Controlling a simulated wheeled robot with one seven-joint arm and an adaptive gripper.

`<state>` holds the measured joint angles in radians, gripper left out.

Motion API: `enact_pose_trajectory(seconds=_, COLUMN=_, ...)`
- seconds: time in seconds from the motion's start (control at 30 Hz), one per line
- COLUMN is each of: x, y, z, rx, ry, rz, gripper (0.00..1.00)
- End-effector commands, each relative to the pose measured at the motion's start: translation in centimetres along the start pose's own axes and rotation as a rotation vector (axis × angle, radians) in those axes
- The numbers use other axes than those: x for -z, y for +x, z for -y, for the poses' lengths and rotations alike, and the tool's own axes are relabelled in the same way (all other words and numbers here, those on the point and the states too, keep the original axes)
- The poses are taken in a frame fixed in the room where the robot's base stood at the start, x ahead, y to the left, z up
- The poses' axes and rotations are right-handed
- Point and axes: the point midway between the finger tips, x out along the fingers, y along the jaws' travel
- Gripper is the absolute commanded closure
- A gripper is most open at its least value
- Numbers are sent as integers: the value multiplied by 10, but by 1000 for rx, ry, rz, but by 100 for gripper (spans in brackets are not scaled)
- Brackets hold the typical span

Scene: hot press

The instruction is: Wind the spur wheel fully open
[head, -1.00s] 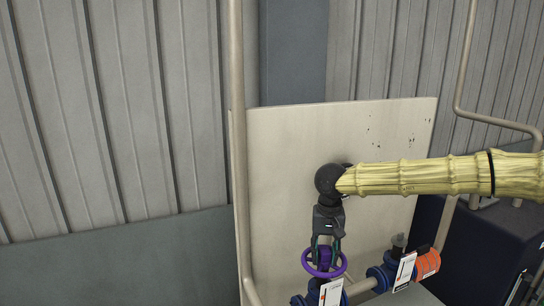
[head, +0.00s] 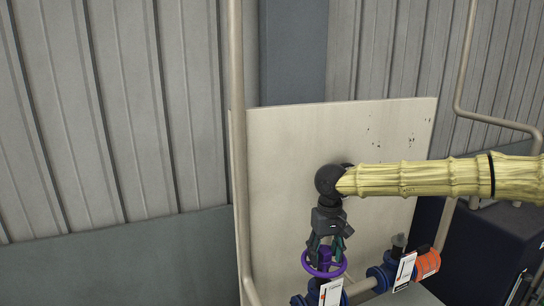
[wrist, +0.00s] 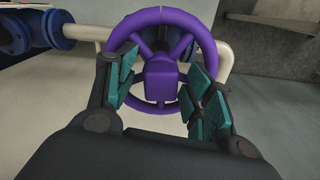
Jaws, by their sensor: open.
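The spur wheel is a purple handwheel (head: 325,270) with spokes and a square hub, low in the head view on a blue valve (head: 310,296). In the wrist view the wheel (wrist: 163,50) fills the upper middle. My gripper (head: 325,244) points down just above the wheel. In the wrist view my gripper's teal-padded fingers (wrist: 160,92) are spread apart, one on each side of the purple hub (wrist: 162,78). The jaws are open, and I cannot tell whether a pad touches the wheel. Part of the rim is hidden behind the fingers.
A second blue valve (head: 383,278) with a white tag (head: 404,271) and an orange part (head: 428,263) stands to the right. A beige upright pipe (head: 239,150) runs at left. A pale panel (head: 285,160) stands behind. A dark cabinet (head: 490,250) is at right.

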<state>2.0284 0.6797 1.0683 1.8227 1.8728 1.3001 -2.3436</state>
Motion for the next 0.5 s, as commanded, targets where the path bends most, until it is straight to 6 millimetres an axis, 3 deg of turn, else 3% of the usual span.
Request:
enact_pose_trajectory(seconds=0.17, x=0, y=0, z=0, rx=0, ry=-12, rz=-1, gripper=46)
enact_pose_trajectory(seconds=0.5, x=0, y=-1, z=1, rx=0, ry=-259, rz=-2, gripper=46)
